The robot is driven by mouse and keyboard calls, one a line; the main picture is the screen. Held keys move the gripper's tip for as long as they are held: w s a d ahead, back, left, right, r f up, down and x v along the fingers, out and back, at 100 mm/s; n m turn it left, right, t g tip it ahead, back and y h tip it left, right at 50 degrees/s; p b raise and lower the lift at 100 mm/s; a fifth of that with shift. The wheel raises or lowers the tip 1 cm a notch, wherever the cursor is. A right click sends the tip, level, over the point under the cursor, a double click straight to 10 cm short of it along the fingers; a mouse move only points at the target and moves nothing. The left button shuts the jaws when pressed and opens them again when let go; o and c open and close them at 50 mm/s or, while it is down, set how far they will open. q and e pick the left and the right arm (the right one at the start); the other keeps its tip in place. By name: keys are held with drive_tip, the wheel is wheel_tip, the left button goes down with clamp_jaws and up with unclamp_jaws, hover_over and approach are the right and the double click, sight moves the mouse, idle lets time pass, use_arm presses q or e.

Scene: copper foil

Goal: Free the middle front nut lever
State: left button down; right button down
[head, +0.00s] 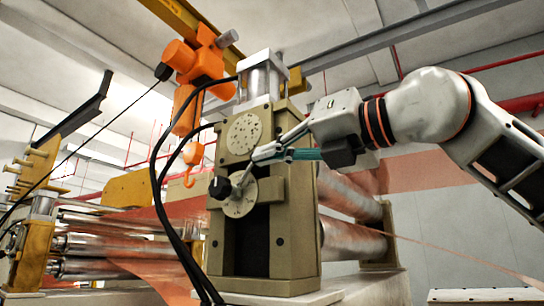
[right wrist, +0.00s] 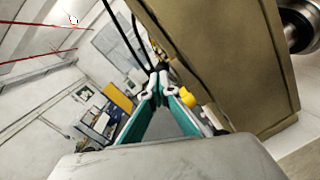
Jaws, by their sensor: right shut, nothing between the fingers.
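A beige mill stand (head: 300,220) stands in the middle of the head view, with two pale round discs on its front. The upper disc (head: 244,133) has dark marks around it. The lower disc (head: 240,199) carries a black knob (head: 220,187) at its left and a thin light rod slanting up to the right; I take these for the nut lever. My right gripper (head: 258,155) is shut and empty, its tips in front of the stand just above the rod's upper end. I cannot tell whether they touch. In the right wrist view its fingertips (right wrist: 156,86) meet beside the stand (right wrist: 225,60).
Black cables (head: 157,175) hang down left of the discs. An orange hoist (head: 195,65) with a hook hangs behind them. Steel rollers (head: 350,240) and copper foil (head: 420,172) lie right of the stand, under my right arm. More rollers (head: 100,245) stand at the left.

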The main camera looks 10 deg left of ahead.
drive_tip(key=shift+w+a+r+p, duration=0.25)
drive_tip(key=shift+a+r, duration=0.4)
drive_tip(key=shift+r, duration=0.05)
drive_tip(key=shift+w+a+r+p, duration=0.2)
drive_tip(key=shift+a+r+p, duration=0.05)
drive_tip(key=shift+a+r, duration=0.4)
use_arm(q)
drive_tip(key=shift+r, duration=0.8)
use_arm(e)
drive_tip(key=shift+w+a+r, duration=0.25)
drive_tip(key=shift+a+r, duration=0.1)
drive_tip(key=shift+a, duration=0.2)
drive_tip(key=shift+w+a+r, duration=0.25)
drive_tip(key=shift+a+r, duration=0.05)
drive_tip(key=shift+a, duration=0.25)
use_arm(q)
drive_tip(key=shift+w+r+p, duration=0.1)
drive_tip(key=shift+p, duration=0.2)
